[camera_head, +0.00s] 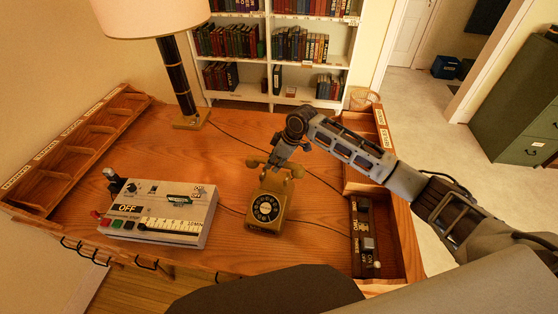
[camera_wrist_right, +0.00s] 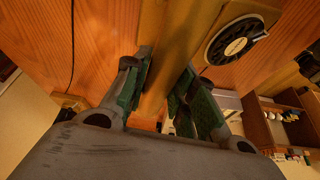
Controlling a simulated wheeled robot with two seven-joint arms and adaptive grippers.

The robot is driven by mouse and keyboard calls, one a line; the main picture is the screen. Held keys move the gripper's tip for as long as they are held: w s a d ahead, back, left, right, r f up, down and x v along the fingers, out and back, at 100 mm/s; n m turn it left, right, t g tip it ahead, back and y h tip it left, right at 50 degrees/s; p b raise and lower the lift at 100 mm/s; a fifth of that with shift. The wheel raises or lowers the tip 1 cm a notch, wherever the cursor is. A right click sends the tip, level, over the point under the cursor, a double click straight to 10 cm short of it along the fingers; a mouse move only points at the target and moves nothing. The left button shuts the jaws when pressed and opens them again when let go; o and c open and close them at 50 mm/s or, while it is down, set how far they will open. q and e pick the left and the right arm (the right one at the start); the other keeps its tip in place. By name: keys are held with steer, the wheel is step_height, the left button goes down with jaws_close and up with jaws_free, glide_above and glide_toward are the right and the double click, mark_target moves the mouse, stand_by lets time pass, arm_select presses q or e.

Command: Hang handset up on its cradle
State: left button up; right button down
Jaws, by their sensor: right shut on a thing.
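The mustard-coloured rotary telephone (camera_head: 252,222) stands on the wooden desk, its dial facing front. Its dial also shows in the right wrist view (camera_wrist_right: 235,42). The handset (camera_head: 294,169) lies crosswise at the top of the telephone, at or just above the cradle; whether it touches is unclear. My right gripper (camera_head: 278,165) reaches down from behind and is shut on the handset, hiding its middle. In the right wrist view, the green finger pads (camera_wrist_right: 163,90) flank the tan handset (camera_wrist_right: 158,80). The cradle is mostly hidden. My left gripper is not in view.
A grey control box (camera_head: 180,220) with buttons and a scale stands left of the telephone. A lamp (camera_head: 178,85) stands at the back left. Wooden compartment trays line the left (camera_head: 78,135) and right (camera_head: 405,240) desk edges. Thin cables cross the desktop.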

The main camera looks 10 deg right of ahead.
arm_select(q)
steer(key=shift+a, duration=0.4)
arm_select(e)
steer(key=shift+a+r, duration=0.1)
steer(key=shift+a, duration=0.05)
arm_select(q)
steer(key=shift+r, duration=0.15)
arm_select(e)
steer(key=shift+r+p, duration=0.1)
steer(key=shift+p, duration=0.55)
arm_select(q)
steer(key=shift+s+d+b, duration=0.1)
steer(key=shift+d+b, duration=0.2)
steer(key=shift+b, duration=0.2)
arm_select(e)
steer(key=shift+f, duration=2.1)
arm_select(q)
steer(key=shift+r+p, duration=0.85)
steer(key=shift+p, duration=0.05)
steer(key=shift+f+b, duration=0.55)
steer(key=shift+b, duration=0.05)
arm_select(e)
steer(key=shift+f, duration=1.35)
steer(key=c, duration=1.1)
jaws_free()
